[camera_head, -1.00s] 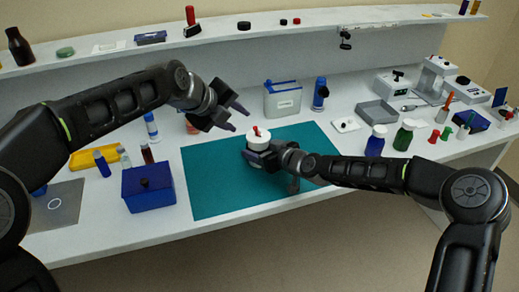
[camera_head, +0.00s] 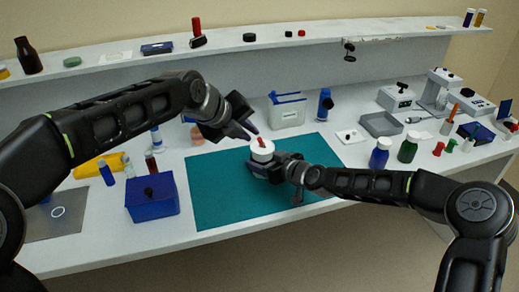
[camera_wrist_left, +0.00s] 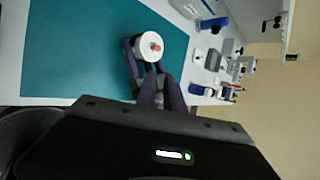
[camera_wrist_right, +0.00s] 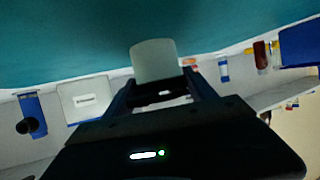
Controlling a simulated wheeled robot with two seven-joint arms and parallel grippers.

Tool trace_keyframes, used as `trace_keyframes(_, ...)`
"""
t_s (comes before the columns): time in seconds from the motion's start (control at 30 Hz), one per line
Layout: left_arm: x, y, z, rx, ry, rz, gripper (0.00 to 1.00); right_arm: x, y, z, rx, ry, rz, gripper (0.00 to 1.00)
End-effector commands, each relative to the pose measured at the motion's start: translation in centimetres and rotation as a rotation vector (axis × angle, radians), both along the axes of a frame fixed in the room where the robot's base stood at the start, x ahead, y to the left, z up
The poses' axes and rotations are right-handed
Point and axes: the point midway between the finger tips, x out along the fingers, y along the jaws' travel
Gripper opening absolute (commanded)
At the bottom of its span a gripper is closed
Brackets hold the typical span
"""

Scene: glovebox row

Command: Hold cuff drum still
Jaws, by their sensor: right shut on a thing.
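The cuff drum is a white cylinder (camera_head: 262,151) with a red peg on top, standing on the teal mat (camera_head: 220,200). My right gripper (camera_head: 262,168) is shut on its side, low down; in the right wrist view the drum (camera_wrist_right: 153,60) shows at its fingertips. My left gripper (camera_head: 252,134) is above and just left of the drum, its fingers apart and nothing seen between them. In the left wrist view the drum's round white top (camera_wrist_left: 147,45) and red peg lie beyond the fingers. The drum's lower part is partly hidden by my right gripper.
A blue box (camera_head: 152,197) stands left of the mat. A white bin with a blue lid (camera_head: 287,111) and a blue bottle (camera_head: 325,104) stand behind it. Blue and green jars (camera_head: 408,147) are to the right. The mat's front is clear.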

Motion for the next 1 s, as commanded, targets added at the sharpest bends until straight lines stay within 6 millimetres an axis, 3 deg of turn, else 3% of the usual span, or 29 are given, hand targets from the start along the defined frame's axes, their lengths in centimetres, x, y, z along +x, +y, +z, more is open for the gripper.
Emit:
trace_keyframes(0.13,-2.5,-1.0,-0.3,0.216,-0.066,-0.177,0.0,0.0,0.0,0.0,0.0,0.0,0.0,0.18)
trace_keyframes(0.33,-3.6,0.0,-1.0,0.437,-0.117,-0.317,0.0,0.0,0.0,0.0,0.0,0.0,0.0,0.18)
trace_keyframes(0.77,-3.5,0.1,-1.3,0.451,-0.117,-0.329,0.0,0.0,0.0,0.0,0.0,0.0,0.0,0.18)
trace_keyframes(1.0,-2.3,-0.5,-3.3,0.45,-0.114,-0.33,0.0,0.0,0.0,0.0,0.0,0.0,0.0,0.18)
